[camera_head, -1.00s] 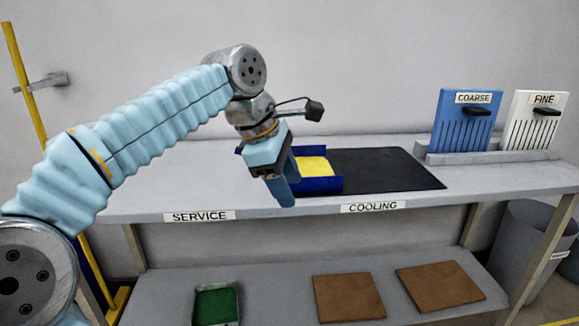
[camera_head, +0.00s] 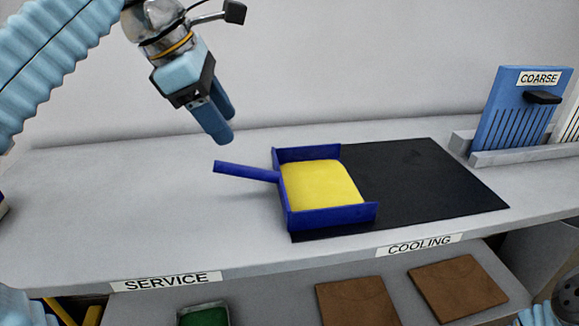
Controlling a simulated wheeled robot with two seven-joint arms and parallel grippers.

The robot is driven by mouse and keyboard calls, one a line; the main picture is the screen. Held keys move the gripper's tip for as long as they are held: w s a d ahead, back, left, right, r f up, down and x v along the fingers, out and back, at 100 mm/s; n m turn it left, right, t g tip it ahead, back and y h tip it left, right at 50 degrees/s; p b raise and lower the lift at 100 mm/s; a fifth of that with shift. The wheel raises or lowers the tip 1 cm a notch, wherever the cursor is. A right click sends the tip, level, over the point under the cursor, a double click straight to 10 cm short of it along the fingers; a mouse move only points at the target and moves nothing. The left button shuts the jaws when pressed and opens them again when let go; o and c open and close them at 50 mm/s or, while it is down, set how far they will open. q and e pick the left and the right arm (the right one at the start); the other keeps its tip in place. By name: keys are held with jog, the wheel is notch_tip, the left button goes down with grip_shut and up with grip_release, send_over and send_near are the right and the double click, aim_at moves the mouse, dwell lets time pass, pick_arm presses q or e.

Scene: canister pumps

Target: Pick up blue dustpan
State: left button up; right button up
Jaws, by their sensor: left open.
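The blue dustpan (camera_head: 330,217) rests on the bench at the left part of a black mat (camera_head: 435,180). A yellow layer (camera_head: 320,185) fills its tray. Its blue handle (camera_head: 245,172) points left over the bare bench. My left gripper (camera_head: 220,138) is open and empty, above and a little left of the handle, apart from it. At the lower right corner a small part of my other arm (camera_head: 538,316) shows; its gripper is out of view.
A blue panel marked COARSE (camera_head: 518,110) stands in a grey rack (camera_head: 520,153) at the right. The bench left of the dustpan is clear. A shelf below holds brown boards (camera_head: 355,302) and a green-filled tray (camera_head: 204,314).

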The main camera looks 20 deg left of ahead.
aim_at(251, 168)
pick_arm(q)
jog(key=b+x, duration=0.2)
jog(key=x, duration=0.6)
jog(key=shift+a+f, duration=0.1)
jog(key=shift+f, duration=0.05)
jog(key=shift+a+b+x, duration=0.1)
jog(key=shift+b+x, duration=0.25)
jog(key=shift+x, duration=0.95)
jog(key=shift+a+b+x, duration=0.15)
jog(key=shift+b+x, duration=0.2)
jog(key=shift+x, duration=1)
jog(key=shift+f, duration=0.3)
grip_shut()
